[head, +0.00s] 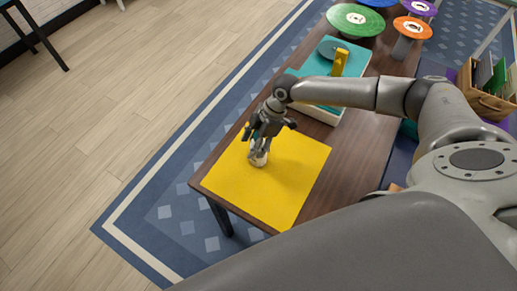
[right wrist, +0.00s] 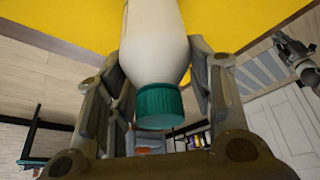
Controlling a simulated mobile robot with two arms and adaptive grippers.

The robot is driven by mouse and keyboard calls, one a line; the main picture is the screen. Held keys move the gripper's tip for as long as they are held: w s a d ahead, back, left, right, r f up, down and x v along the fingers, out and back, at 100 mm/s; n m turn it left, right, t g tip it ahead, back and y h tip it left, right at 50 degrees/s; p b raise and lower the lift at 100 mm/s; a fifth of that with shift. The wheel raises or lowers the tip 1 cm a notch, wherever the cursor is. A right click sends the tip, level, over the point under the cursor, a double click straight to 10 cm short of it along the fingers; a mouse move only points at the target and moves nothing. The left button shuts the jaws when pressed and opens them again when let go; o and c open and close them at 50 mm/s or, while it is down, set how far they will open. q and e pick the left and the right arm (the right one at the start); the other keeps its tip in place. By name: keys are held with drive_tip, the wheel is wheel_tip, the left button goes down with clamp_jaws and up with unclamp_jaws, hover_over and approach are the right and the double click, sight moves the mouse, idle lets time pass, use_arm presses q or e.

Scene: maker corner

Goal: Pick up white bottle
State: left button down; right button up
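The white bottle (right wrist: 156,40) has a teal-green cap (right wrist: 160,106). In the right wrist view it lies between the two fingers of my right gripper (right wrist: 160,75), which press close along both sides of its upper body. In the head view the right gripper (head: 264,130) is over the bottle (head: 258,158), which stands on the yellow mat (head: 290,180). The gripper hides the bottle's top there. My left gripper seems to show at the upper right of the right wrist view (right wrist: 298,62), small and unclear. It is out of the head view.
The wooden table (head: 345,150) holds a teal-and-white box (head: 335,112) with a yellow item (head: 339,62) on it behind my right arm. Round coloured discs (head: 356,20) are at the far end. A wooden crate (head: 487,104) stands at the right. The mat around the bottle is clear.

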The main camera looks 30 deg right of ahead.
drive_tip(key=c, duration=0.5)
drive_tip(key=shift+r, duration=0.15)
